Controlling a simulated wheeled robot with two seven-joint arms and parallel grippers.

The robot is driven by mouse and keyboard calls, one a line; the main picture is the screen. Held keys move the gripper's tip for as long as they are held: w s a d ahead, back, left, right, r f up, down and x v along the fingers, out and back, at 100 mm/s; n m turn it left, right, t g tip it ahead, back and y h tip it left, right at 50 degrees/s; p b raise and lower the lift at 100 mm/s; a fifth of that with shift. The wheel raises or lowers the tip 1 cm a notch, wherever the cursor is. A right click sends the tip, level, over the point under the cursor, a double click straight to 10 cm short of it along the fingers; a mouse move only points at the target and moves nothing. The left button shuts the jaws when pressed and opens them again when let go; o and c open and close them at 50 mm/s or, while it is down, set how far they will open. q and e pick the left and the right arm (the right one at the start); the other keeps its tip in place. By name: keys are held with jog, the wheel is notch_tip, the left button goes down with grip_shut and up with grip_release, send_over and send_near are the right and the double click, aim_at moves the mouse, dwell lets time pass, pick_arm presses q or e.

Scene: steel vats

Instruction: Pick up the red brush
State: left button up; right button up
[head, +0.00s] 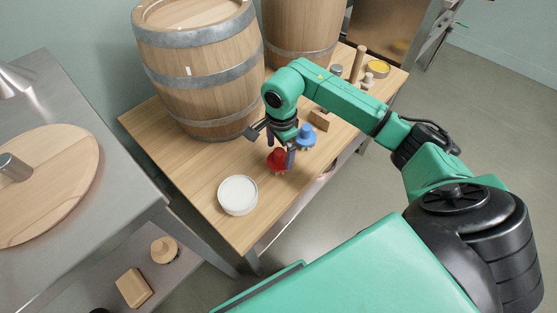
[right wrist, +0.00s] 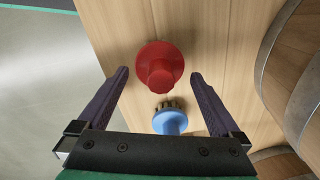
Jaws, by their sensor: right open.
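The red brush (head: 277,161) stands on the wooden table beside a blue brush (head: 306,134). In the right wrist view the red brush (right wrist: 161,66) shows as a round red body with a knob, just beyond and between my fingertips. The blue brush (right wrist: 170,122) lies lower in that view, between the fingers, with bristles partly showing. My right gripper (head: 280,148) is open above the red brush, its fingers apart (right wrist: 158,75); I see no contact with it. My left gripper is not in view.
Two wooden barrels (head: 200,65) stand behind on the wooden table (head: 210,173). A white round dish (head: 238,194) sits near the front. A wooden block (head: 321,118) and a yellow-filled dish (head: 377,68) lie farther right. A steel table (head: 110,205) is at left.

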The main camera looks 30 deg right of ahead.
aim_at(281, 152)
notch_tip(281, 152, down, 3)
jog(key=shift+d+f, duration=0.1)
jog(key=shift+f, duration=0.25)
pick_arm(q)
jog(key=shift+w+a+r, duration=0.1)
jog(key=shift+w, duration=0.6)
pick_arm(e)
jog(key=shift+c, duration=0.3)
jog(key=c, duration=1.2)
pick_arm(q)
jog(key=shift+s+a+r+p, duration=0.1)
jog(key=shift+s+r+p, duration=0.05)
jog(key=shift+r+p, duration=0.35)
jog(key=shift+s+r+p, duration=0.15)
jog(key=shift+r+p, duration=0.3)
pick_arm(e)
notch_tip(281, 152, up, 20)
jog(key=shift+r, duration=0.1)
